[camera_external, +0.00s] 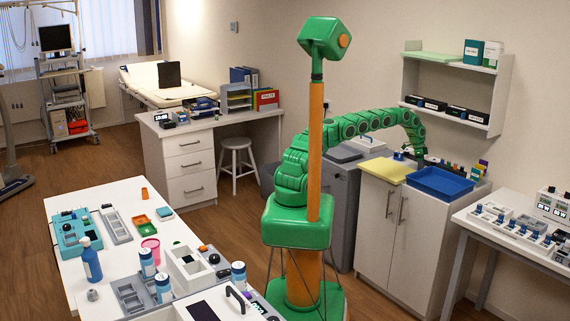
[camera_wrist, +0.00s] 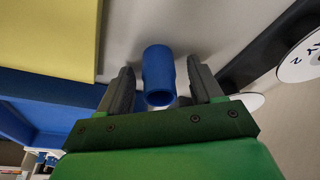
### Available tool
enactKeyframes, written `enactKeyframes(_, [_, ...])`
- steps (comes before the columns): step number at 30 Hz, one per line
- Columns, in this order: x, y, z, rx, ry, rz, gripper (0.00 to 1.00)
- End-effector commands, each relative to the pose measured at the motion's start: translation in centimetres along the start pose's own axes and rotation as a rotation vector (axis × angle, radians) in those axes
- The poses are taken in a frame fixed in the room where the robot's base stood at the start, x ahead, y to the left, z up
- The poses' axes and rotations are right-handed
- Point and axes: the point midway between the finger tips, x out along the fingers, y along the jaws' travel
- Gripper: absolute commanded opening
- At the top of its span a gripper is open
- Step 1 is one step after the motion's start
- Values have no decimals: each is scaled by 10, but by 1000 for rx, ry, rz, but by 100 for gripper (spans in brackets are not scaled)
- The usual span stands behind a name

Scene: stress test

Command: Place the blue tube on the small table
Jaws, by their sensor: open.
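The blue tube (camera_wrist: 158,76) stands between the two grey fingers of my gripper (camera_wrist: 161,66) in the wrist view, its round opening facing the camera. The fingers are open, with a gap visible on each side of the tube. In the external view my gripper (camera_external: 418,158) is low over the back of the white cabinet top (camera_external: 399,189), behind a blue tray; the tube cannot be made out clearly there. A white table (camera_external: 128,190) stands at left and another (camera_external: 510,243) at right; I cannot tell which is the small table.
On the cabinet lie a yellow board (camera_external: 384,171) and the blue tray (camera_external: 440,183), close to my gripper. Small items stand to its right, below a wall shelf (camera_external: 455,88). A stool (camera_external: 237,144) stands behind.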

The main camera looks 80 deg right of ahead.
Motion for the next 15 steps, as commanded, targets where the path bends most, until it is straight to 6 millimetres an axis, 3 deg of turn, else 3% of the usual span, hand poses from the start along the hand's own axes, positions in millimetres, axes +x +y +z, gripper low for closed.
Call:
enactKeyframes(2, [0, 0, 0, 0, 0, 0, 64])
enactKeyframes(12, [0, 0, 0, 0, 0, 0, 12])
enactKeyframes(15, [0, 0, 0, 0, 0, 0, 2])
